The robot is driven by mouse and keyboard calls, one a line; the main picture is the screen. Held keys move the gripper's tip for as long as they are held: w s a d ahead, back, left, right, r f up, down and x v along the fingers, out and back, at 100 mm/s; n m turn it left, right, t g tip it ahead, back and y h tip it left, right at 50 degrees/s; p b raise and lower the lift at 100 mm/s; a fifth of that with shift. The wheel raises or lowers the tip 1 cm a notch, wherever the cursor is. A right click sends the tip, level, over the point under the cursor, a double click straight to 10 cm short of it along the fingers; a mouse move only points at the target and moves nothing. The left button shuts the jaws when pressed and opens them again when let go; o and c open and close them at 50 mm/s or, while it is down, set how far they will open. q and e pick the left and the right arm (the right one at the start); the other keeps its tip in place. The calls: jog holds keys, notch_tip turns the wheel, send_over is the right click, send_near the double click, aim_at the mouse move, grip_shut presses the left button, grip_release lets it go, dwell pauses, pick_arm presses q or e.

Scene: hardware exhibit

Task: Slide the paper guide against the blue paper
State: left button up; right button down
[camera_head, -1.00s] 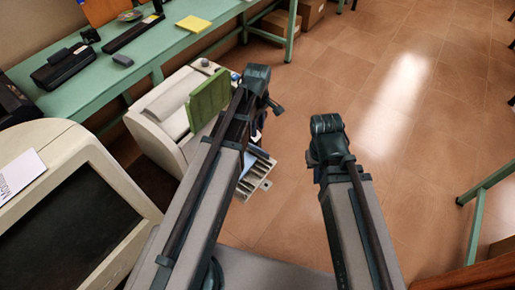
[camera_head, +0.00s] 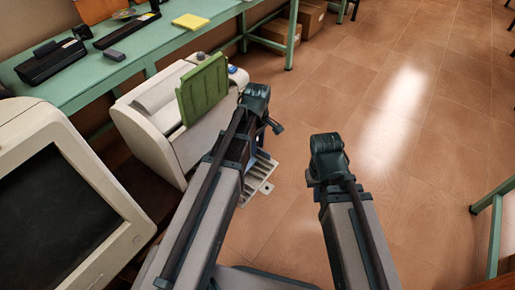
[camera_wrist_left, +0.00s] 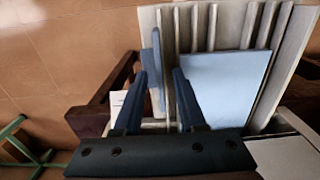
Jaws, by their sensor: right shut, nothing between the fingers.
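The blue paper (camera_wrist_left: 225,85) lies on a pale ribbed tray (camera_wrist_left: 292,50) in the left wrist view. The paper guide (camera_wrist_left: 157,65), a thin upright blue-grey plate, stands to the left of the paper with a gap between them. My left gripper (camera_wrist_left: 160,75) is open, its two fingers apart on either side of the guide's near part; I cannot tell whether they touch it. In the head view my left gripper (camera_head: 262,110) is over the tray (camera_head: 262,175), and the arm hides the paper and guide. My right gripper (camera_head: 326,160) is shut and empty over the floor.
A cream copier (camera_head: 150,130) with a raised green lid (camera_head: 203,88) stands left of my left arm. A cream monitor (camera_head: 110,195) is at the lower left. A green table (camera_head: 165,40) runs along the back.

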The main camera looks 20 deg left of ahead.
pick_arm(q)
grip_shut()
dwell(1.4)
